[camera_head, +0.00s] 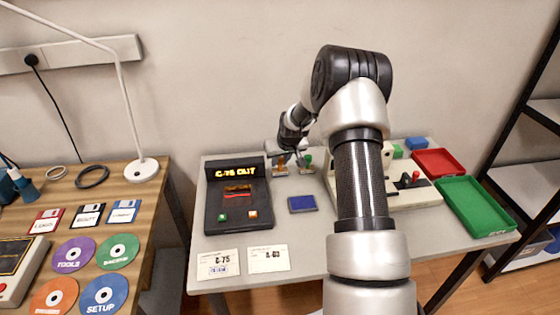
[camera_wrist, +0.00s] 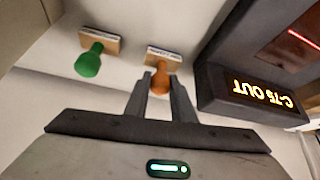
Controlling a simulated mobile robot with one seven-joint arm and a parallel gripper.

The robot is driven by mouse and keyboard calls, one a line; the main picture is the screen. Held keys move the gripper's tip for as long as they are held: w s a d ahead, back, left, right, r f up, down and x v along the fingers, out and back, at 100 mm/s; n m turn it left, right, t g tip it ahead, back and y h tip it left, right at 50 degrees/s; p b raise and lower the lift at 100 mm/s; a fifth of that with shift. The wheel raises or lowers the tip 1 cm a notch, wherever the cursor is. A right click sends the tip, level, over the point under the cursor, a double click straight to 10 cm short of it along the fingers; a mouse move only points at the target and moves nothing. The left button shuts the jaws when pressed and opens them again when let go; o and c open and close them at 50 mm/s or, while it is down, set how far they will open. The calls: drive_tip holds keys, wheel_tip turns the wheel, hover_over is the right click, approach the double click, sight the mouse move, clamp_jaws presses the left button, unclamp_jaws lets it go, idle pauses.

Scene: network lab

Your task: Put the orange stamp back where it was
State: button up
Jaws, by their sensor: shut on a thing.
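The orange stamp (camera_head: 280,168) is at the back of the grey table, to the right of the black display unit. My gripper (camera_head: 283,153) is shut on it; in the wrist view the fingertips (camera_wrist: 160,80) are on either side of the orange handle of the stamp (camera_wrist: 158,84). Its wooden base looks at or close to the table top; I cannot tell if it touches. The green stamp (camera_wrist: 89,60) is beside it, apart from my gripper; it is partly visible in the head view (camera_head: 308,161).
The black display unit (camera_head: 212,196), reading "C-75 OUT", stands close to my gripper. A blue ink pad (camera_head: 302,204) lies in front. Two cards (camera_head: 219,263) (camera_head: 268,258) lie at the front edge; the left one bears a blue mark. Red (camera_head: 440,162) and green (camera_head: 475,205) trays are right.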

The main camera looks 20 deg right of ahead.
drive_tip(key=shift+f, duration=0.2)
drive_tip(key=o, duration=0.8)
drive_tip(key=shift+r, duration=0.1)
drive_tip(key=shift+o, duration=0.2)
drive_tip(key=shift+r, duration=0.35)
drive_tip(key=p+v, duration=0.1)
drive_tip(key=v, duration=1)
drive_tip(key=shift+s+r, duration=0.3)
